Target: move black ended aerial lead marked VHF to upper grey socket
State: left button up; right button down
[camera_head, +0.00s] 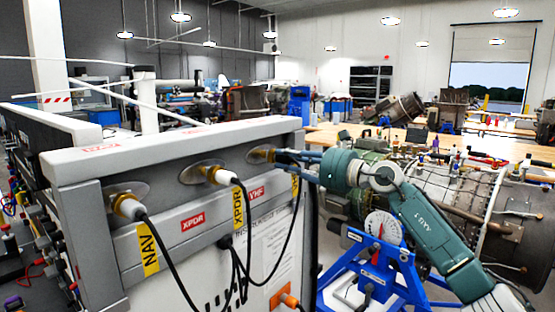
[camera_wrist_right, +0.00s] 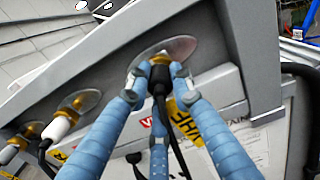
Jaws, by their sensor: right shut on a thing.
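The black ended VHF lead (camera_wrist_right: 159,82) is held among the blue fingers of my right gripper (camera_wrist_right: 157,75) in the right wrist view. Its yellow VHF tag (camera_wrist_right: 186,124) hangs just below. The black end is at the brass fitting of the right-hand upper socket (camera_head: 259,155) on the grey panel; I cannot tell whether it is seated. My left gripper is not in view.
White-ended leads sit at the left socket (camera_head: 129,205), tagged NAV, and the middle socket (camera_head: 221,175), tagged XPDR. Black cables hang in front of the panel from a lower entry (camera_head: 225,241). An orange connector (camera_head: 289,300) is low on the box. A blue stand (camera_head: 372,275) stands right.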

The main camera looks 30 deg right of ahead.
aim_at(290, 160)
jog(key=shift+s+f, duration=0.15)
jog(key=shift+s+d+b, duration=0.25)
jog(key=shift+s+b, duration=0.05)
jog(key=shift+s, duration=0.1)
jog(key=shift+r, duration=0.2)
jog(key=shift+f, duration=0.1)
jog(key=shift+s+d+f+b, duration=0.15)
jog(key=shift+s+b, duration=0.1)
jog(key=shift+b, duration=0.15)
jog(key=shift+b+v, duration=0.6)
jog(key=shift+v, duration=0.3)
jog(key=shift+s, duration=0.15)
